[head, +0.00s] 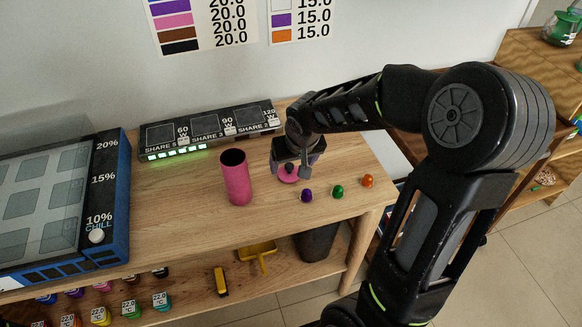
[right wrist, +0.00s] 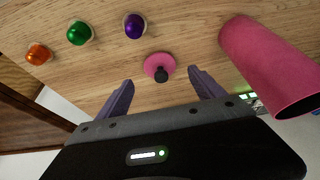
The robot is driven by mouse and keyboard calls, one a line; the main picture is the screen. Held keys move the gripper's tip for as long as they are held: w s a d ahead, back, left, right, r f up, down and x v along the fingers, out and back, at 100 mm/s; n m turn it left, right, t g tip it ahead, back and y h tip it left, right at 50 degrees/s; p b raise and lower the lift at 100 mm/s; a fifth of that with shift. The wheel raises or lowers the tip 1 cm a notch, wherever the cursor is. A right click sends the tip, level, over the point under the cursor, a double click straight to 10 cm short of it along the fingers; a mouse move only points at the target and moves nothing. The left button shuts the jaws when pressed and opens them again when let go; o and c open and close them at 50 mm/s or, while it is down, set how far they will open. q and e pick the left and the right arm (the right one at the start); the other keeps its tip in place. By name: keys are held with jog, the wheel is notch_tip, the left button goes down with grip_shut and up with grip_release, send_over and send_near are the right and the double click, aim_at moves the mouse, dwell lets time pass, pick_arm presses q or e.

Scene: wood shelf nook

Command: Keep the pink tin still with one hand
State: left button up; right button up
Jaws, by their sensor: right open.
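The pink tin (head: 236,178) stands upright and open-topped on the wooden shelf top, with a dark inside. It also shows at the right of the right wrist view (right wrist: 268,62). A pink lid with a black knob (head: 288,174) lies on the wood to the right of the tin; in the right wrist view the lid (right wrist: 158,66) is ahead of the fingertips. My right gripper (head: 298,168) is open and empty, above the lid and apart from the tin. Its two purple fingers (right wrist: 160,80) show in the right wrist view. My left gripper is not in view.
Purple (head: 306,195), green (head: 338,192) and orange (head: 367,181) balls sit right of the lid. A black panel with green lights (head: 208,132) stands behind the tin. A blue chill box (head: 112,200) is at left. Several small jars and yellow items (head: 221,281) sit on the lower shelf.

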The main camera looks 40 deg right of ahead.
jog(key=v, duration=0.6)
jog(key=shift+r, duration=0.3)
jog(key=shift+s+a, duration=0.1)
jog(key=shift+s, duration=0.05)
dwell(0.4)
